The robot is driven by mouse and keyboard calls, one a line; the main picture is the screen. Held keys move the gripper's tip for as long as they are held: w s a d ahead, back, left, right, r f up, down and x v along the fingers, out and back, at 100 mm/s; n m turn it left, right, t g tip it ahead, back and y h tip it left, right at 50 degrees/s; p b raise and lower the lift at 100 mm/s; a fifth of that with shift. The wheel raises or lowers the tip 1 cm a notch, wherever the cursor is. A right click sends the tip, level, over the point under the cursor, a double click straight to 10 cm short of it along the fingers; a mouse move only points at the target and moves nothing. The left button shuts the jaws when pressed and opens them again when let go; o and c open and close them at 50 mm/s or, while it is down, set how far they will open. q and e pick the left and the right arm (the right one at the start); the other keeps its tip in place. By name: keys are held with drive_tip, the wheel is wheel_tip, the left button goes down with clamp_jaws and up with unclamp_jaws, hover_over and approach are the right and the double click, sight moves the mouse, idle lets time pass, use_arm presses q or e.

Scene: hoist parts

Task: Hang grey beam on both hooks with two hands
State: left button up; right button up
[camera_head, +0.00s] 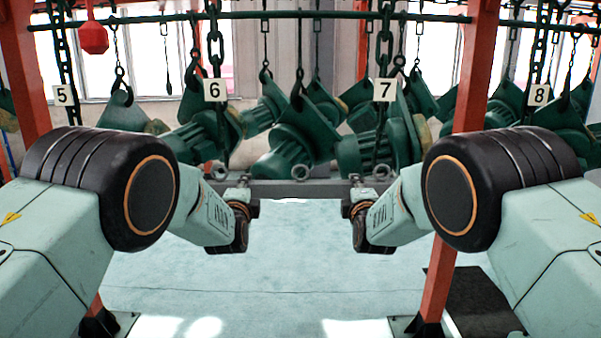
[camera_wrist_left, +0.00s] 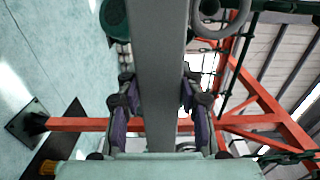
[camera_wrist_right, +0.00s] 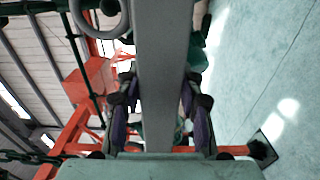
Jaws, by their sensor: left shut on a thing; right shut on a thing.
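The grey beam (camera_head: 325,187) is held level across the middle of the head view, with ring eyes along its top. The chain tagged 6 (camera_head: 214,45) and the chain tagged 7 (camera_head: 386,45) hang above. I cannot tell whether their hooks touch the rings.
Several green hoist parts (camera_head: 290,150) hang behind the beam from a dark rail (camera_head: 280,15). Red posts (camera_head: 440,280) stand at both sides. Chains tagged 5 (camera_head: 64,95) and 8 (camera_head: 538,95) hang further out. The pale floor (camera_head: 270,280) below is clear.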

use_arm(q)
drive_tip(key=shift+r, duration=0.1)
use_arm(e)
drive_tip(key=shift+r, duration=0.15)
use_arm(q)
drive_tip(key=shift+w, duration=0.7)
use_arm(e)
drive_tip(key=shift+w, duration=0.7)
use_arm(q)
drive_tip(key=shift+w, duration=0.1)
use_arm(e)
drive_tip(key=shift+w, duration=0.1)
use_arm(q)
drive_tip(key=shift+w+f, duration=0.2)
drive_tip(key=shift+w, duration=0.1)
use_arm(e)
drive_tip(key=shift+w+f, duration=0.25)
drive_tip(key=shift+w, duration=0.05)
use_arm(q)
drive_tip(key=shift+w+f, duration=0.2)
drive_tip(key=shift+w, duration=0.15)
use_arm(e)
drive_tip(key=shift+w+f, duration=0.2)
drive_tip(key=shift+w, duration=0.2)
use_arm(q)
drive_tip(key=shift+s+r, duration=0.1)
use_arm(e)
drive_tip(key=shift+s+r, duration=0.1)
drive_tip(key=shift+s, duration=0.05)
